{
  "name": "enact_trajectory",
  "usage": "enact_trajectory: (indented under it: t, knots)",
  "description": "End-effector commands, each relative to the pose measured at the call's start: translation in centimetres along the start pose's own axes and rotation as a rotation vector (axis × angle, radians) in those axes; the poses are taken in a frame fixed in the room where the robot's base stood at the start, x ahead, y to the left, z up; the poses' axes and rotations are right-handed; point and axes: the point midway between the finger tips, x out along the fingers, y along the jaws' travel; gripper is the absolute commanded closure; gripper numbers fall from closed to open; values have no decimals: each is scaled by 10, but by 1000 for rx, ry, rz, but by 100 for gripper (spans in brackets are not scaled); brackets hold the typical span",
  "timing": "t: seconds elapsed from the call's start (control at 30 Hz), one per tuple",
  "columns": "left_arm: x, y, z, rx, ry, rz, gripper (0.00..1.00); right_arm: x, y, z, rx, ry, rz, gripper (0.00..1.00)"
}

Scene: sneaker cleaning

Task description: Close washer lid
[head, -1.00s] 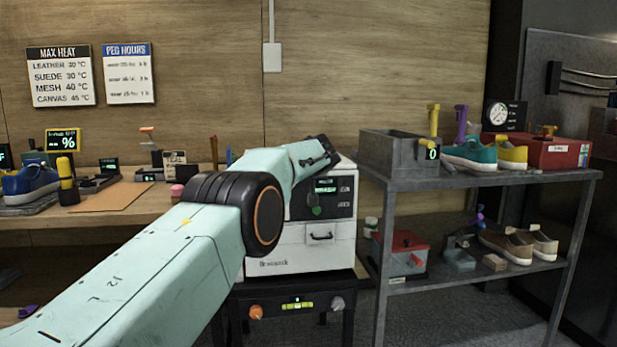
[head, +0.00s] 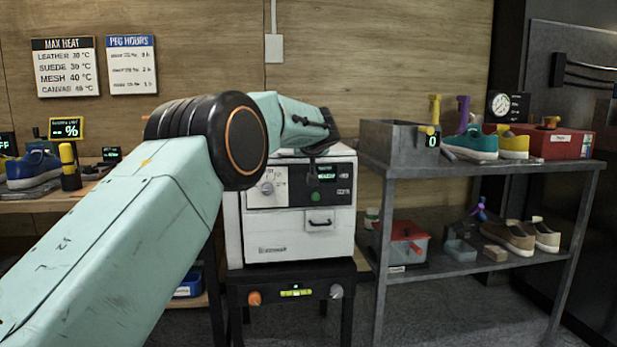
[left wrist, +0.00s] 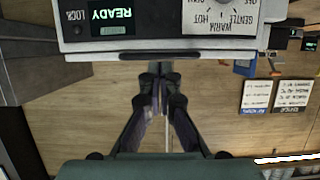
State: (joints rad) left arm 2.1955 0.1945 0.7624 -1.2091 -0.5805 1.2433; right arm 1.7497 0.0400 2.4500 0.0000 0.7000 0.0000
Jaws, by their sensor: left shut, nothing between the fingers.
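The white washer (head: 302,232) stands on a black stand in the middle of the head view, with a dial, a green button and a lit display on its front panel. Its pale top (head: 340,150) shows only in part behind my left arm. The lid looks low, but I cannot tell whether it is fully down. My left gripper (head: 324,147) is over the washer's top near the front. In the left wrist view, the gripper (left wrist: 161,84) is shut and empty, with its fingertips close to the washer's upper edge (left wrist: 160,46) and its dark strip. The display there reads READY, upside down.
A metal shelf (head: 480,172) with a grey bin (head: 393,143), shoes and a red box stands close on the washer's right. A wooden bench with a blue shoe (head: 34,168) is at the left. The wall is behind.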

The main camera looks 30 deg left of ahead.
Motion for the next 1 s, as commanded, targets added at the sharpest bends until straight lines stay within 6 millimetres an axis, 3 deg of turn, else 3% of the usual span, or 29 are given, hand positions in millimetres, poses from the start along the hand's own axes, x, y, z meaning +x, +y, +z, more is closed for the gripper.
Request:
enact_trajectory:
  t: [0.1,0.5,1.0]
  knots:
    - [-7,1,10,3,-1,3,100,8,0,0,0,0,0,38]
    - [-32,2,39,4,-2,1,100,7,0,0,0,0,0,38]
    - [-39,3,47,34,0,4,100,7,0,0,0,0,0,38]
